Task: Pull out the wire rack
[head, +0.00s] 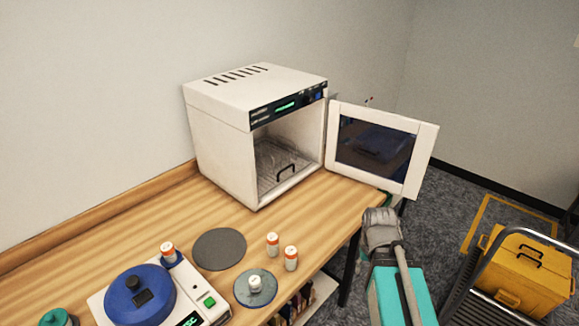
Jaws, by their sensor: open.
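The wire rack (268,160) lies low inside the white oven-like cabinet (222,139), in the head view. Its dark arched handle (286,170) stands at the rack's front edge, near the cabinet opening. The rack appears fully inside the chamber, and its rear is dim. The cabinet door (427,158) is swung wide open to the right. My grey and teal arm shows at the lower right, below the door and beside the table edge. I cannot make out my gripper's fingers, and nothing touches the rack handle.
The wooden table (225,208) holds a blue-lidded device (140,293), a dark round mat (219,249), a grey disc (255,287) and several small orange-and-white vials (291,258). A yellow case (525,270) on a cart stands at the right. Bare tabletop lies before the cabinet.

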